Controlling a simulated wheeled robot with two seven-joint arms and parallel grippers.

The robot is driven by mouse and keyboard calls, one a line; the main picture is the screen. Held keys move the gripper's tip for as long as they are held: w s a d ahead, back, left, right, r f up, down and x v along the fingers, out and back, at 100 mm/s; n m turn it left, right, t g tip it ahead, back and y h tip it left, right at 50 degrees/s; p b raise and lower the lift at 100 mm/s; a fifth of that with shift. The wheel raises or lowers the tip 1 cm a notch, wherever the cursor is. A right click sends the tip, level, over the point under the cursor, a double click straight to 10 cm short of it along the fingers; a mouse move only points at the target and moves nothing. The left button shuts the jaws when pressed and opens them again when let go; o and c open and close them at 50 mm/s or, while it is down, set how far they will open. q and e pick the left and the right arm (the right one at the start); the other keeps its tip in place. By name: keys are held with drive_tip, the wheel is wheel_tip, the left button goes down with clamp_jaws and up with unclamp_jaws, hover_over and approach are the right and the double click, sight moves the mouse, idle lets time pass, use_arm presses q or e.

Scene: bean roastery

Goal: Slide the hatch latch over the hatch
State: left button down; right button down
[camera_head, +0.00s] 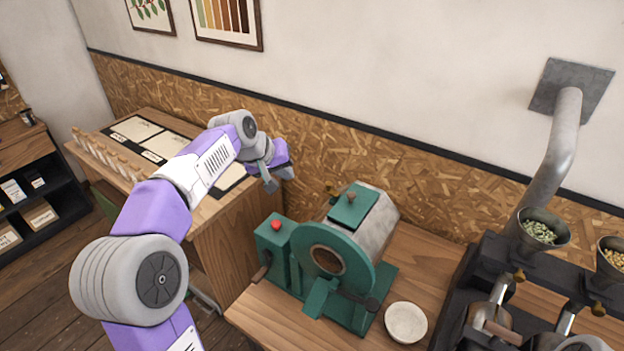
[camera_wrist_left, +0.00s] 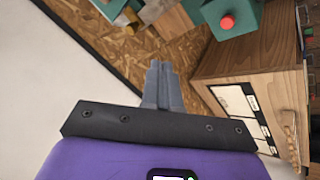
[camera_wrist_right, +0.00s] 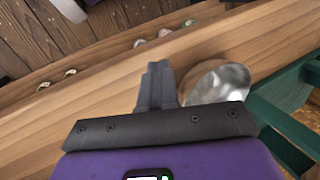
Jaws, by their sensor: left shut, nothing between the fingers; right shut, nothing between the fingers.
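The green and grey roaster (camera_head: 345,255) stands on a wooden bench. On top of its drum is a green hatch plate (camera_head: 350,207) with a small brown knob (camera_head: 350,197). I cannot make out a separate hatch latch. My left gripper (camera_head: 277,182) is shut and empty, to the left of the roaster and apart from it. In the left wrist view its fingers (camera_wrist_left: 162,78) are together, with the roaster's green control box (camera_wrist_left: 240,18) beyond. My right gripper's fingers (camera_wrist_right: 157,78) are shut and empty in the right wrist view. The head view does not show that gripper.
A red button (camera_head: 276,225) sits on the control box. A white bowl (camera_head: 406,322) is right of the roaster. Metal cups of beans (camera_head: 540,229) on a dark rack and a grey pipe (camera_head: 560,150) stand farther right. A metal bowl (camera_wrist_right: 218,83) is beside my right fingers.

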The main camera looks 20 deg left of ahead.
sight(331, 192)
drive_tip(key=shift+w+r, duration=0.15)
drive_tip(key=shift+r, duration=0.1)
drive_tip(key=shift+r+p, duration=0.5)
drive_tip(key=shift+p, duration=0.25)
use_arm(q)
drive_tip(key=w+d+f, duration=0.4)
drive_tip(key=w+f, duration=0.4)
drive_tip(key=shift+w+d, duration=0.2)
drive_tip(key=shift+d, duration=0.15)
drive_tip(key=shift+f, duration=0.1)
drive_tip(key=shift+s+d, duration=0.15)
drive_tip(key=shift+d, duration=0.6)
drive_tip(key=shift+s+d, duration=0.1)
drive_tip(key=shift+d, duration=0.6)
use_arm(e)
drive_tip(key=shift+f, duration=0.1)
use_arm(q)
drive_tip(key=shift+a, duration=0.15)
